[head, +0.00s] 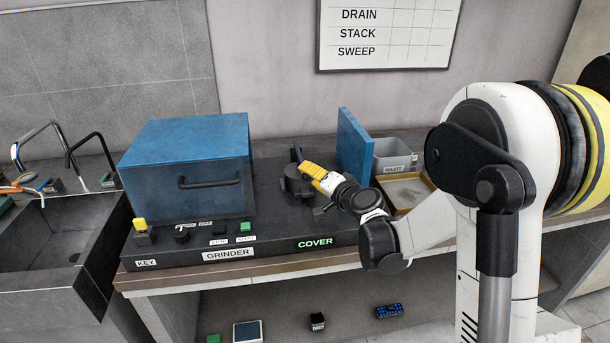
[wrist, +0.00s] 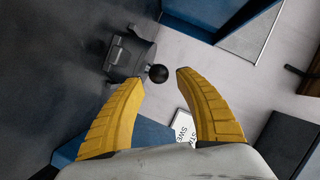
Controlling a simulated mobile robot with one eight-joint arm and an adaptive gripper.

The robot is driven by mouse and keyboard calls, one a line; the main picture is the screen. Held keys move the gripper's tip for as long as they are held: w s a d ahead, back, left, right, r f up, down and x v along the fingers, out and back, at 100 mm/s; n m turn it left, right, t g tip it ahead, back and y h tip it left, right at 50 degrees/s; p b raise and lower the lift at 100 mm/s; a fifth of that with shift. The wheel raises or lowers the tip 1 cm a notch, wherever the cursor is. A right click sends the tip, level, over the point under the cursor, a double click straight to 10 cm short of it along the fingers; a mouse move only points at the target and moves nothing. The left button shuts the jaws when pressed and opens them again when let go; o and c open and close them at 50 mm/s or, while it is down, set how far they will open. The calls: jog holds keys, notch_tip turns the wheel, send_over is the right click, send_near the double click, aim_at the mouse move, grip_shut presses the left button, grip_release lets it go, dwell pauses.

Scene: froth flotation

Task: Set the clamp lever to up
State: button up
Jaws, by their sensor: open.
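The clamp lever ends in a black ball knob (wrist: 158,73), joined to a dark clamp bracket (wrist: 130,54) in the wrist view. The knob appears between the tips of my gripper's two yellow fingers (wrist: 161,76), which are spread apart. I cannot tell whether either finger touches it or how deep it sits between them. In the head view my gripper (head: 311,171) reaches left, beside a dark round part of the grinder (head: 297,184); the knob is not clear there, and my fingers partly cover that area.
The blue grinder housing (head: 187,150) with a black handle stands left of my gripper. An upright blue panel (head: 354,147) stands close on the right, then a grey waste bin (head: 395,157) and a tan tray (head: 407,190). Labelled controls line the grinder's front base (head: 285,248).

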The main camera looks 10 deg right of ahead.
aim_at(301, 159)
jog(key=shift+b+x, duration=0.3)
jog(key=shift+x, duration=1.55)
grip_shut()
jog(key=shift+r, duration=0.1)
